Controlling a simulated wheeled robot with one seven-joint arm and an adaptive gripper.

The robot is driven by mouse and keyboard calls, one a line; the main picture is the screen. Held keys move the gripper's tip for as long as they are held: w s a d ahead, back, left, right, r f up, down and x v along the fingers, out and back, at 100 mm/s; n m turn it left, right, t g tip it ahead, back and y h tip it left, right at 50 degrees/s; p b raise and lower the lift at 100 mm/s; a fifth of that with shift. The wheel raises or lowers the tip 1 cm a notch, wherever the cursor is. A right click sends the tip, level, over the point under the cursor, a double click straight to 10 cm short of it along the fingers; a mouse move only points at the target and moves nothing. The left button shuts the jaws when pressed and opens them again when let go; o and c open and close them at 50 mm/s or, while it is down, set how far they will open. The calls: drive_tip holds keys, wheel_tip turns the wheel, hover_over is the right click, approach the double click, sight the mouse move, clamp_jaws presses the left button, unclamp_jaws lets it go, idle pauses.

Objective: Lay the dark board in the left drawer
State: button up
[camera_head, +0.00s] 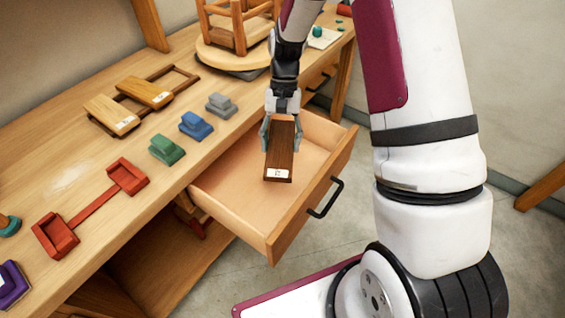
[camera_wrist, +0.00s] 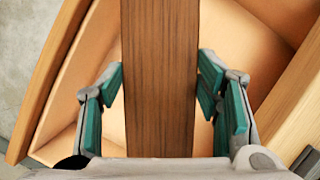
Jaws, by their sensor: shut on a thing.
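The dark board (camera_head: 281,155) is a brown wooden plank with a white label at its near end. It also fills the middle of the wrist view (camera_wrist: 160,80). My gripper (camera_head: 281,133) is shut on it, with teal finger pads on both long sides in the wrist view (camera_wrist: 160,95). The board is over the open drawer (camera_head: 225,205), within its outline in the head view. Whether it touches the drawer floor I cannot tell. The drawer is pulled out from the workbench and its visible floor is otherwise empty.
The workbench (camera_head: 75,180) holds two lighter boards (camera_head: 112,115) on a dark frame, grey, blue and green blocks (camera_head: 167,150), and a red clamp-like piece (camera_head: 100,205). A wooden stool (camera_head: 235,30) stands farther back. The drawer's black handle (camera_head: 326,198) faces the open floor.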

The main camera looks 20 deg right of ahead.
sight(281, 185)
drive_tip(key=shift+s+d+f+m+t+y+b, duration=0.1)
drive_tip(key=shift+f+m+t+y+b, duration=0.15)
drive_tip(key=shift+f+m+b, duration=1.4)
drive_tip(key=shift+d+f+m+t+y+b, duration=0.2)
drive_tip(key=shift+f+m+b, duration=0.2)
drive_tip(key=shift+f+b, duration=2.45)
drive_tip(key=shift+s+d+f+m+t+y+b, duration=0.2)
drive_tip(key=shift+f+m+b, duration=1)
drive_tip(key=shift+f, duration=1.9)
drive_tip(key=shift+w+a+f, duration=0.15)
drive_tip(key=shift+f, duration=0.1)
drive_tip(key=o, duration=1.4)
drive_tip(key=shift+c, duration=0.2)
drive_tip(key=shift+o, duration=0.6)
drive_tip(key=shift+o, duration=1.1)
drive_tip(key=shift+r, duration=0.15)
